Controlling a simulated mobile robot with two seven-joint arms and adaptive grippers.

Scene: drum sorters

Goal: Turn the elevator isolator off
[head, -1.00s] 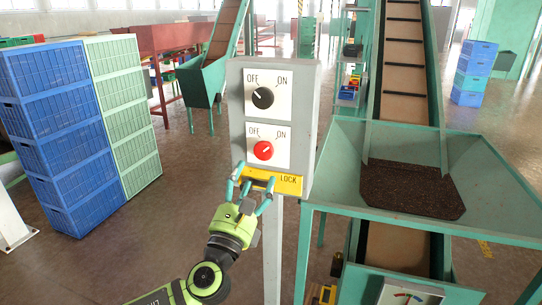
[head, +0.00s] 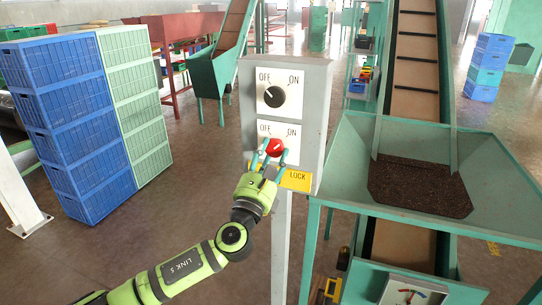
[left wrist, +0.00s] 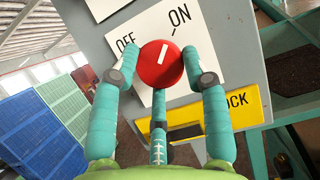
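A grey control box (head: 318,110) on a post carries two rotary switches, each marked OFF and ON. The upper black knob (head: 274,96) points to OFF. The lower red knob (head: 274,147) has a white mark, which in the left wrist view (left wrist: 161,66) points up and slightly right, toward ON. A yellow LOCK plate (head: 296,180) lies below it. My left gripper (head: 266,151) is at the red knob, its fingers spread to the knob's left and right, with a third finger below. They look open around it; contact is unclear. My right gripper is out of view.
A green hopper (head: 480,170) with dark material and a conveyor stand just right of the box. Stacked blue crates (head: 80,130) and pale green crates (head: 140,110) stand at the left. Open floor lies between crates and post.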

